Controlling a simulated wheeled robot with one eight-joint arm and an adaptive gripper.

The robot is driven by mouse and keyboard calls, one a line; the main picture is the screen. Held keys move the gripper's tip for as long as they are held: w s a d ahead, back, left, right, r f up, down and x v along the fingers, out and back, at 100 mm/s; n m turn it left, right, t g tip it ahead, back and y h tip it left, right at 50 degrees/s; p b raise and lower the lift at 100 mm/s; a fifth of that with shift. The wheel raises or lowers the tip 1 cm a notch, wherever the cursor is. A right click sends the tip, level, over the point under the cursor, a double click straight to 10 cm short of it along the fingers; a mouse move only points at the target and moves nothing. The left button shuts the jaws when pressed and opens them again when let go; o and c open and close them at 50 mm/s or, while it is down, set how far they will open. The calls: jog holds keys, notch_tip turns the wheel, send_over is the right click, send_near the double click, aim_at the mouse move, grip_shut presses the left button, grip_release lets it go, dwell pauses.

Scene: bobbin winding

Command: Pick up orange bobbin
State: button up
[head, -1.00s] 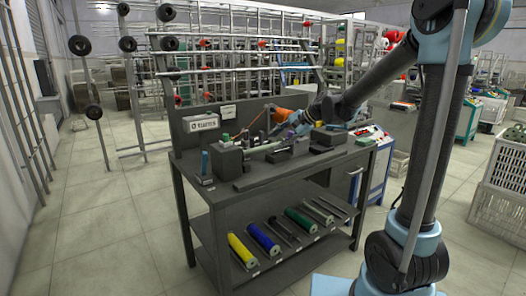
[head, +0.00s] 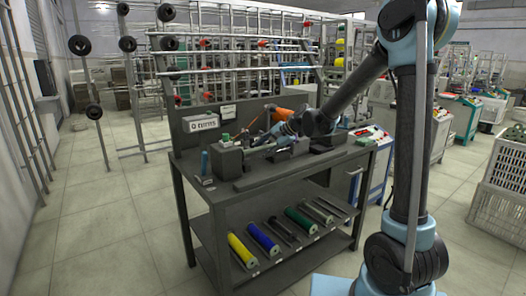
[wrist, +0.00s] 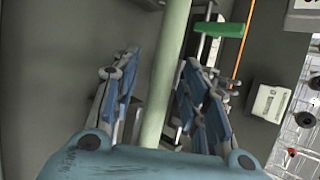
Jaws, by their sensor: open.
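A workbench (head: 245,186) carries a winding machine. An orange piece (head: 283,114), whose exact shape is hard to tell, shows at the back of its top, with a thin orange thread running left of it. In the wrist view an orange thread (wrist: 243,45) runs along the right. My gripper (head: 279,133) is over the machine; in the wrist view its open blue fingers (wrist: 155,75) stand on either side of a pale green tube (wrist: 165,85). The tube lies between them, with a gap to each finger. I see no clearly orange bobbin in the wrist view.
Yellow (head: 242,250), blue (head: 263,238) and green (head: 301,220) rolls lie on the lower shelf among grey ones. A green block (wrist: 219,30) and a pale box (wrist: 269,103) show near my fingers. A dark panel backs the bench; open floor lies to its left.

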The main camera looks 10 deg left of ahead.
grip_shut()
jog(key=shift+d, duration=0.1)
jog(key=d+f+v, duration=0.2)
jog(key=v, duration=1.3)
jog(key=shift+s+d, duration=0.2)
jog(key=shift+d, duration=0.05)
